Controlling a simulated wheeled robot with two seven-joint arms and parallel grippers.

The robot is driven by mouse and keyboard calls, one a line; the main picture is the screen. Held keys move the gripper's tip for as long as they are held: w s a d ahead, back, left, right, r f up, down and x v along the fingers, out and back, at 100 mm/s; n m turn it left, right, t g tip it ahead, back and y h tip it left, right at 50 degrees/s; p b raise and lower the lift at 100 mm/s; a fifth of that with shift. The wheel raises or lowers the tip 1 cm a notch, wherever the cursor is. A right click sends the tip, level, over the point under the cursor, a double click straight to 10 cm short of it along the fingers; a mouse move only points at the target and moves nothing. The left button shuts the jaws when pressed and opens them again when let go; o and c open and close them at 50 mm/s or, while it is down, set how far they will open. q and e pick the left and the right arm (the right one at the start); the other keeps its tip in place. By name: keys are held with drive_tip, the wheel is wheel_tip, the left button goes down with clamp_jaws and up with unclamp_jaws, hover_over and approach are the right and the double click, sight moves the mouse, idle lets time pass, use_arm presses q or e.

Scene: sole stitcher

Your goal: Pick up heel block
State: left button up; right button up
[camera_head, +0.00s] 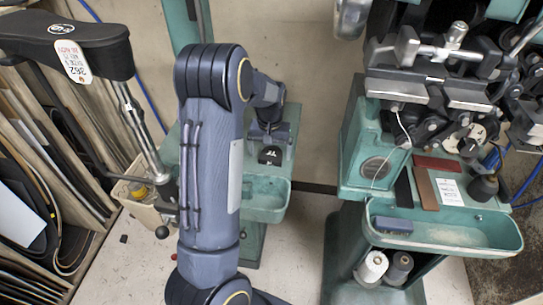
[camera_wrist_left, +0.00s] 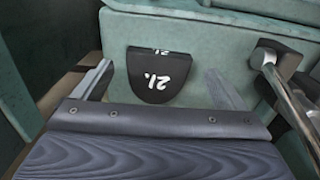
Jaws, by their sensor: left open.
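The heel block (camera_head: 270,155) is a small black piece with a rounded end and white markings. In the left wrist view the heel block (camera_wrist_left: 158,82) lies between the two spread fingers of my left gripper (camera_wrist_left: 162,88), with a gap visible on both sides. The gripper is open and empty. I cannot tell its exact height over the block. My right gripper is not in view.
A metal rod (camera_wrist_left: 285,90) stands right of the block in the wrist view. A green stitching machine (camera_head: 440,225) with a tray, a blue-grey block (camera_head: 393,225) and thread spools (camera_head: 372,268) stands at the right. A rack of sheets (camera_head: 40,200) is at the left.

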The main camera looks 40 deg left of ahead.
use_arm(q)
wheel_tip(320, 180, down, 2)
drive_tip(key=shift+c, duration=0.2)
drive_tip(key=c, duration=1.1)
drive_tip(key=shift+r, duration=0.15)
